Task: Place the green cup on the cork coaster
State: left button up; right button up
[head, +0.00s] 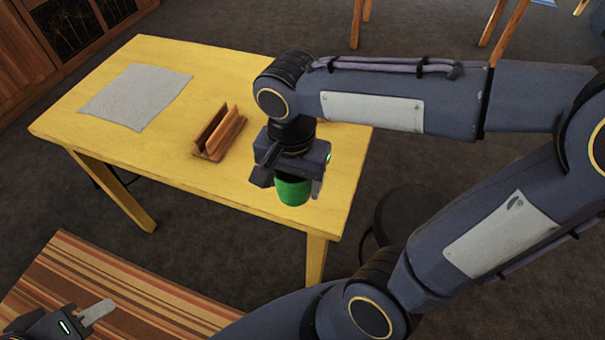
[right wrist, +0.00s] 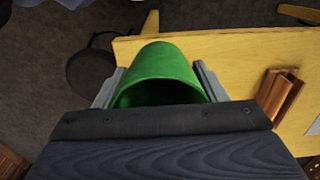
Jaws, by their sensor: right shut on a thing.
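The green cup (head: 293,190) is between the fingers of my right gripper (head: 289,186), over the near right part of the yellow table. In the right wrist view the green cup (right wrist: 160,75) sits between the two grey fingers of the right gripper (right wrist: 158,85), its open mouth facing the camera. I cannot tell whether the cup touches the table. The cork coaster does not show in either view; the arm and gripper hide part of the tabletop. My left gripper (head: 98,312) is at the bottom left, with one finger visible, away from the table.
The yellow table (head: 215,75) bears a grey cloth (head: 137,96) at the far left and a wooden slotted holder (head: 219,134) left of my right gripper. A dark round stool (head: 405,212) stands off the right edge. A striped rug (head: 110,280) lies in front.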

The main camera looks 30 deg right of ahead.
jog(key=w+d+f, duration=0.2)
jog(key=w+f, duration=0.1)
jog(key=w+d+f, duration=0.3)
jog(key=w, duration=0.1)
jog(key=w+d+f, duration=0.2)
jog(key=w+f, duration=0.1)
jog(key=shift+w+d, duration=0.2)
jog(key=shift+d, duration=0.1)
jog(key=shift+w+d+f, duration=0.1)
jog(key=shift+w+f, duration=0.05)
jog(key=shift+f, duration=0.8)
jog(key=shift+w+d+f, duration=0.1)
jog(key=shift+f, duration=0.85)
jog(key=shift+f, duration=0.1)
jog(key=shift+f, duration=0.15)
jog(key=o, duration=1)
